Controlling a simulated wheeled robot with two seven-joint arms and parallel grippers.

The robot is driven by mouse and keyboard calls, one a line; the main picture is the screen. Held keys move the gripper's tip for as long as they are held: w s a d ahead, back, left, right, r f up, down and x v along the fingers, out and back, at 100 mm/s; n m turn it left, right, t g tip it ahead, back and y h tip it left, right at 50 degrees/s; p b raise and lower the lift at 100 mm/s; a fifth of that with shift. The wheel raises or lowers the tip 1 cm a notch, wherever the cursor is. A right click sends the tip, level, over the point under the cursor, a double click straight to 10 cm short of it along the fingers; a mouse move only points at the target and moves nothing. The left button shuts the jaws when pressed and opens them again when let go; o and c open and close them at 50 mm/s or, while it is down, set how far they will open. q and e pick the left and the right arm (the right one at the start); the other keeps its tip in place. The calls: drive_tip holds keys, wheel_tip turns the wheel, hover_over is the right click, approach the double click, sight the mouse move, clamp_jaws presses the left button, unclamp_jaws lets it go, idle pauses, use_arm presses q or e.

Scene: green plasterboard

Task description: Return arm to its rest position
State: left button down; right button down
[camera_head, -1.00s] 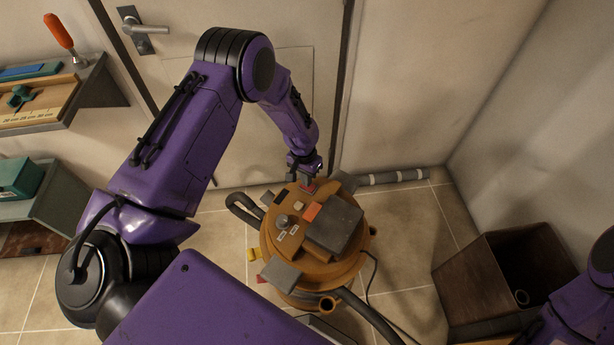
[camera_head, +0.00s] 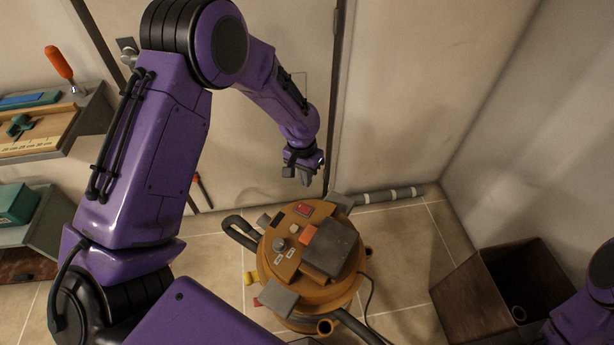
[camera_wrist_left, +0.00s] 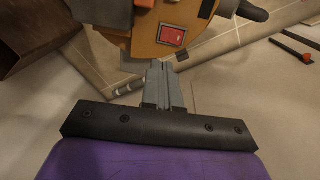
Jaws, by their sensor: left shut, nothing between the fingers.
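My left arm comes in from the left in the head view and bends down from its elbow. Its gripper (camera_head: 303,176) is shut and empty, in the air above the far side of the orange vacuum cleaner (camera_head: 283,268). In the left wrist view the closed grey fingers (camera_wrist_left: 163,85) point toward the vacuum's top, with a red switch (camera_wrist_left: 171,35) just beyond them. The fingers appear apart from the vacuum. My right gripper is out of view; only a purple part of my right arm shows at the right edge.
A dark wooden bin (camera_head: 500,290) stands at the lower right. Shelves with tools (camera_head: 45,135) are on the left wall. A grey tube (camera_head: 385,195) lies along the back wall. A door with a handle is behind my left arm. Tiled floor around the vacuum is partly free.

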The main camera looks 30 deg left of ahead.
use_arm(q)
drive_tip(key=shift+w, duration=0.1)
drive_tip(key=s+a+f+n+t+y, duration=0.1)
drive_tip(key=s+f+n+t, duration=0.1)
drive_tip(key=s+f, duration=0.1)
drive_tip(key=s+a+f+n+t+y, duration=0.1)
drive_tip(key=s+f+n+t, duration=0.1)
drive_tip(key=s+f, duration=0.2)
drive_tip(key=s+a+f+n+t+y, duration=0.1)
drive_tip(key=s+f+n+t, duration=0.1)
drive_tip(key=s, duration=0.4)
drive_tip(key=shift+s+f+n+y, duration=0.2)
drive_tip(key=shift+f+n, duration=0.1)
drive_tip(key=shift+f, duration=0.1)
drive_tip(key=shift+s+f+n+y, duration=0.2)
drive_tip(key=shift+f+n, duration=0.1)
drive_tip(key=shift+f, duration=0.1)
drive_tip(key=s+f+g, duration=0.2)
drive_tip(key=s+f, duration=0.1)
drive_tip(key=s, duration=1.3)
drive_tip(key=shift+a+g+y, duration=0.15)
drive_tip(key=shift+g+y, duration=0.15)
drive_tip(key=shift+g, duration=0.1)
drive_tip(key=shift+f, duration=0.1)
